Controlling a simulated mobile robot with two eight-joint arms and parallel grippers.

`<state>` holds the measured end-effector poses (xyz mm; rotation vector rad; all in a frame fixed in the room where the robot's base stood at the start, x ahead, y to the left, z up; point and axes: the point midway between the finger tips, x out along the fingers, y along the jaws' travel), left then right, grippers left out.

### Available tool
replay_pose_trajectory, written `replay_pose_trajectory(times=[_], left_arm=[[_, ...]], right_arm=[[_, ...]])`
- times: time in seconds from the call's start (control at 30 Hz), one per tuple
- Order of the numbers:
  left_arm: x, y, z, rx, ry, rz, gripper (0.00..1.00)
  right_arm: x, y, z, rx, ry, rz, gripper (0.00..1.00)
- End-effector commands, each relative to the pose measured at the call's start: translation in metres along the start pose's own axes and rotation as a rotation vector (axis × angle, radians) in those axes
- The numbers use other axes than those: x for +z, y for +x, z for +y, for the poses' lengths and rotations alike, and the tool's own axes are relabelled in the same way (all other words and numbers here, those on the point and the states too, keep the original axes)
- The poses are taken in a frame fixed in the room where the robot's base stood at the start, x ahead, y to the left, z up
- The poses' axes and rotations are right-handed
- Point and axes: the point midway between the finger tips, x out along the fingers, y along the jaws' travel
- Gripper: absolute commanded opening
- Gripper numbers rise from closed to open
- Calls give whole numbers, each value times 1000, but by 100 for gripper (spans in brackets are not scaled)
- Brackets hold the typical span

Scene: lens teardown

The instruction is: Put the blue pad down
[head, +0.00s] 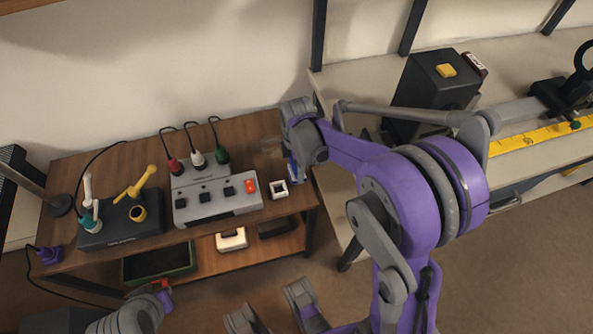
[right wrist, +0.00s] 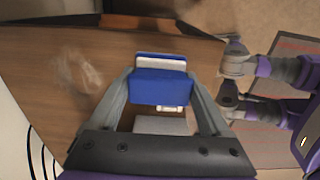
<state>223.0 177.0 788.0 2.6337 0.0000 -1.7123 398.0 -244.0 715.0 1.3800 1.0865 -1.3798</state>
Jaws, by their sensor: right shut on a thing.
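The blue pad (right wrist: 160,88) is a flat block with a pale layer along its far side. It is between the two fingers of my right gripper (right wrist: 160,80), which is shut on it. In the head view the blue pad (head: 293,171) shows as a small blue patch below my right gripper, at the right end of the wooden table (head: 150,150). It is close to a white square frame (head: 279,189). I cannot tell whether the pad touches the tabletop. My left arm shows at the lower left of the head view; its jaw state is unclear.
A grey switch box (head: 215,203) with three plugs behind it stands left of the white frame. A dark base (head: 120,225) with white and yellow tools is farther left. A pale bench (head: 360,90) with a black box (head: 435,82) stands at the right.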

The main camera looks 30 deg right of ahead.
Motion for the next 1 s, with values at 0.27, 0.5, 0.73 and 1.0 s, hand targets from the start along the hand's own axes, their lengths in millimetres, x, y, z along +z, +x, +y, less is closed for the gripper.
replay_pose_trajectory(times=[0.27, 0.5, 0.73, 1.0], left_arm=[[3, 6, 0, 0, 0, -2, 0], [4, 9, 0, 0, 0, -3, 0], [4, 8, 0, 0, 0, -3, 0], [2, 4, 0, 0, 0, -1, 0]], right_arm=[[0, 26, 0, 0, 1, 0, 11], [0, 28, 0, 0, 1, 0, 11], [0, 28, 0, 0, 1, 0, 100], [0, 20, 0, 1, 1, 0, 100]])
